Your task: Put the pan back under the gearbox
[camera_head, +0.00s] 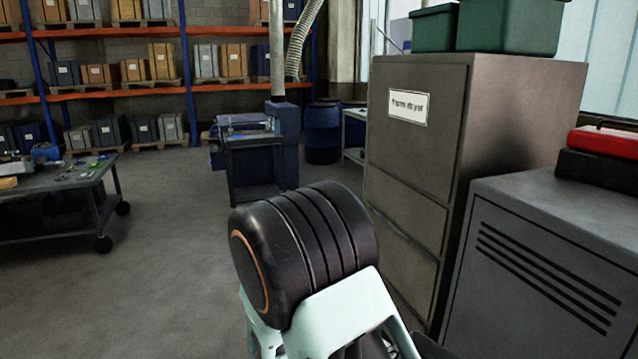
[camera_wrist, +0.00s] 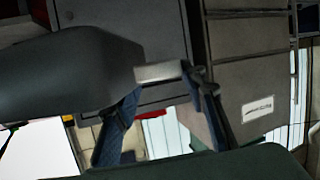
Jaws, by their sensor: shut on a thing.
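My gripper (camera_wrist: 165,82) shows in the wrist view, with its two dark blue-black fingers shut on a short light-grey piece. This piece touches a large dark-grey rounded body at the left, which looks like the pan (camera_wrist: 70,70); only part of it fits in the picture. I cannot tell for certain whether the gripped piece is the pan's rim or a handle. The pan is held up, off any surface that I can see. In the head view my arm hides the middle bottom, and neither gripper nor pan shows. The gearbox is not recognisable in either view.
A tall grey cabinet (camera_head: 415,160) with green boxes (camera_head: 510,25) on top stands close at the right, beside a lower vented cabinet (camera_head: 555,240). A workbench (camera_head: 60,185) is at the left. Shelving (camera_head: 100,90) lines the back. The floor (camera_head: 150,280) at left is clear.

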